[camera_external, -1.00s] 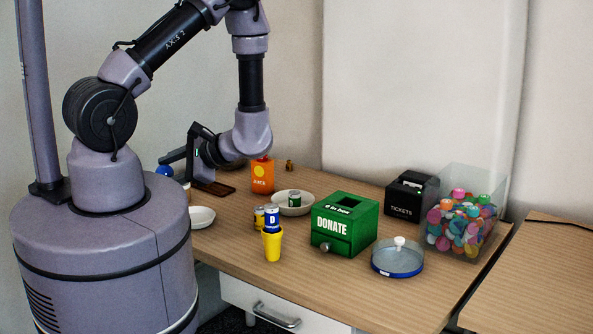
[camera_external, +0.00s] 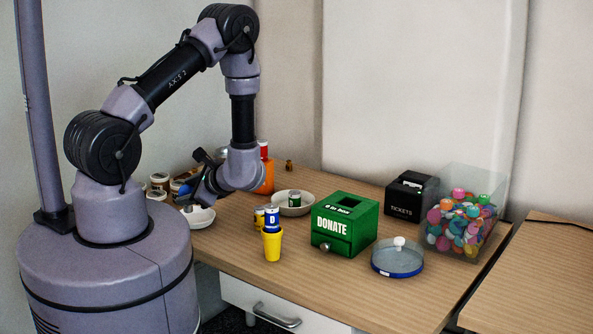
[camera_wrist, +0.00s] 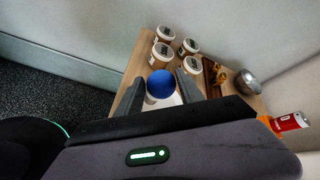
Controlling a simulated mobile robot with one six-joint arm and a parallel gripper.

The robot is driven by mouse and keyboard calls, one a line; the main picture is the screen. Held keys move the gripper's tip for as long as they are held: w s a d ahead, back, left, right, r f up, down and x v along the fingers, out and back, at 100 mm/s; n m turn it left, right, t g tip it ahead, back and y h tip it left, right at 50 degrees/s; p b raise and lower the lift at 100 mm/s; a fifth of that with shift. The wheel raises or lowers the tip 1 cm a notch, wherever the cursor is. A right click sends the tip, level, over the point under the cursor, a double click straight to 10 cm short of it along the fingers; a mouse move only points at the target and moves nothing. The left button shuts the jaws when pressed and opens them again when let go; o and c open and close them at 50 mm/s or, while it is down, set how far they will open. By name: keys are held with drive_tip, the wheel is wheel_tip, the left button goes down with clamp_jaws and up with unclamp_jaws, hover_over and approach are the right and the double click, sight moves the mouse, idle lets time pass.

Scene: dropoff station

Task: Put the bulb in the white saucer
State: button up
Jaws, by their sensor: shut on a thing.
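The bulb shows as a round blue head (camera_wrist: 160,83) between the two fingers of my gripper (camera_wrist: 160,90) in the wrist view. My gripper is shut on it. Part of a white surface shows just below the bulb in the wrist view.
Several lidded cups (camera_wrist: 163,52) stand close beyond the bulb. A metal bowl (camera_wrist: 247,82) is further right. In the external view a yellow cup (camera_external: 272,245) with cans, a white bowl (camera_external: 293,211) and a green donation box (camera_external: 345,225) stand to the right.

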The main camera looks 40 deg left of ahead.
drive_tip(key=w+f, duration=0.1)
drive_tip(key=w+a+f+b, duration=0.1)
drive_tip(key=w+f+b, duration=0.1)
drive_tip(key=w+f, duration=0.1)
drive_tip(key=shift+a+f, duration=0.1)
drive_tip(key=shift+a, duration=0.25)
drive_tip(key=shift+b, duration=0.3)
drive_tip(key=o, duration=1.1)
drive_tip(key=shift+c, duration=0.2)
